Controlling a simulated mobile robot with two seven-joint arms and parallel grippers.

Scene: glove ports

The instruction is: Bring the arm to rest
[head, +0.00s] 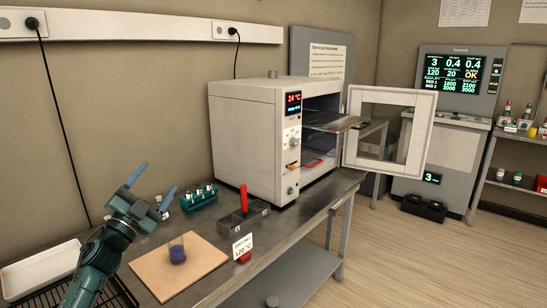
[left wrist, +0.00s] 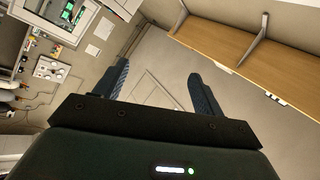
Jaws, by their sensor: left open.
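My left gripper (head: 151,182) is raised above the left part of the bench in the head view, with its two blue fingers spread apart and nothing between them. My left arm comes in from the lower left. My right gripper is not in view.
An oven (head: 246,135) stands on the bench (head: 215,285) with its glass door (head: 427,135) open. A beaker (head: 177,253) with dark blue contents stands on a tan board (head: 150,275). A green rack (head: 200,200), a grey holder (head: 243,218) and a white tray (head: 40,272) are nearby.

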